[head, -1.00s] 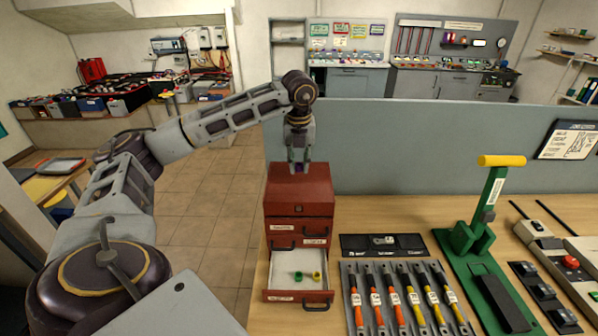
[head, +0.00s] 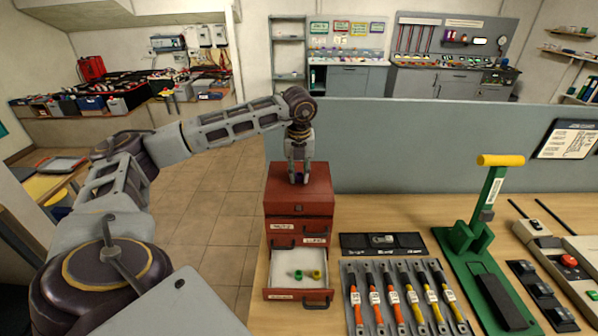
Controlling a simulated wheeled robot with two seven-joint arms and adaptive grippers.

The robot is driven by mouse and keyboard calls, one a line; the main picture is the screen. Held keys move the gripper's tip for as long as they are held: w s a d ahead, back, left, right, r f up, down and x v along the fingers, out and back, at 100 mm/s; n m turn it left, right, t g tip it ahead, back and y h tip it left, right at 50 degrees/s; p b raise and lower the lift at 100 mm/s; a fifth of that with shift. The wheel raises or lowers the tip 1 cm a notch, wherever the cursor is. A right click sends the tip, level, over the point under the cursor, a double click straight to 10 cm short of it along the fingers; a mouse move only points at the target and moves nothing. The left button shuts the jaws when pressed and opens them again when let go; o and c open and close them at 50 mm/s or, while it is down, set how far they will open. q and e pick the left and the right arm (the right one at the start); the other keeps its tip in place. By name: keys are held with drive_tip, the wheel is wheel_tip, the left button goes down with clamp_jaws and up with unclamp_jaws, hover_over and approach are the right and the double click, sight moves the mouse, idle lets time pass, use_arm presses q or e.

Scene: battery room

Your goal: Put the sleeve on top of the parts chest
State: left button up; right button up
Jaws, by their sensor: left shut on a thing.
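The red parts chest (head: 283,186) stands on the wooden bench with its bottom drawer (head: 285,258) pulled open. My left gripper (head: 299,177) points down over the chest's top and is shut on a small purple sleeve (head: 300,178). The sleeve shows only as a dark purple spot between the fingertips. It is at or just above the top surface; I cannot tell whether it touches. A green sleeve (head: 298,275) and a yellow sleeve (head: 316,275) lie in the open drawer. My right gripper is not in view.
A rack of orange and yellow-handled tools (head: 402,295) lies right of the chest, with a black tray (head: 383,244) behind it. A green press with a yellow handle (head: 487,205) stands further right. A grey-blue partition (head: 420,150) rises behind the bench.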

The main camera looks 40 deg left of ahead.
use_arm(q)
drive_tip(key=shift+f, duration=0.15)
drive_tip(key=o, duration=0.6)
drive_tip(key=shift+o, duration=0.2)
drive_tip(key=shift+d+r, duration=0.1)
drive_tip(key=shift+r, duration=0.7)
wheel_tip(320, 180, up, 11)
drive_tip(key=s+b, duration=0.1)
drive_tip(key=b, duration=0.1)
drive_tip(key=shift+d+f, duration=0.2)
drive_tip(key=shift+d, duration=0.2)
